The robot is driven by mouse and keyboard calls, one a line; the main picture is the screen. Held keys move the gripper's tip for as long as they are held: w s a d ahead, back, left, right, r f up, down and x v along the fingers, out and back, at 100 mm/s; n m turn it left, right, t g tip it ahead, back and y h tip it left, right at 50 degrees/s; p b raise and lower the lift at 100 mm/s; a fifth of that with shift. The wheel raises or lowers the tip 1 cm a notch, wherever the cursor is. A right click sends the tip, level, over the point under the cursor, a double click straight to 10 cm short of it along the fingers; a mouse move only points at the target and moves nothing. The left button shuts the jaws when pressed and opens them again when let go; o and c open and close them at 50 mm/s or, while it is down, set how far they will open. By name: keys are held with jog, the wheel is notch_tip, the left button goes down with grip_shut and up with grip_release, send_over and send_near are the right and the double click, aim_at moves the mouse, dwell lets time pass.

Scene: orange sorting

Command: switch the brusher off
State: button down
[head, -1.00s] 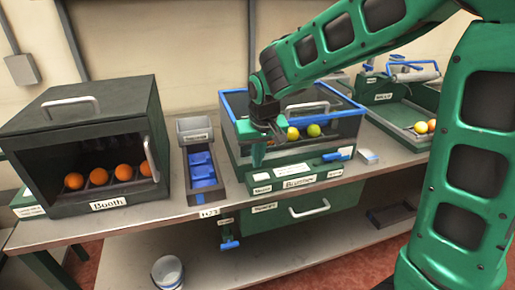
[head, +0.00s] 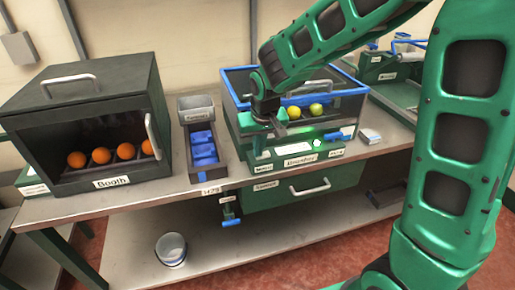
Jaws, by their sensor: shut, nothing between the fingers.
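The brusher (head: 300,160) is a green box with a blue-rimmed clear top, standing on the bench in the middle of the head view. Two yellow-green fruits (head: 305,110) show inside it. Its low front panel carries small labels, a blue piece (head: 333,136) and a bright whitish spot (head: 317,143); I cannot tell the switch's position. My gripper (head: 268,142) is shut and empty, pointing down at the left part of the brusher's front. I cannot tell whether it touches the panel. My wrist hides part of the brusher's left side.
The dark booth (head: 113,183) with several oranges stands at left. A narrow tray with blue pieces (head: 202,148) sits between booth and brusher. A drawer (head: 290,190) is below the brusher. A bucket (head: 171,248) stands on the lower shelf. My arm covers the right side.

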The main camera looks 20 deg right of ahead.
jog(key=shift+d, duration=0.15)
jog(key=shift+d+r, duration=0.2)
jog(key=shift+d, duration=0.45)
jog(key=shift+r, duration=0.15)
jog(key=shift+w+r, duration=0.1)
jog(key=shift+r, duration=0.25)
jog(key=a+v, duration=0.2)
jog(key=v, duration=1)
jog(key=shift+w+r, duration=0.3)
jog(key=shift+r, duration=0.15)
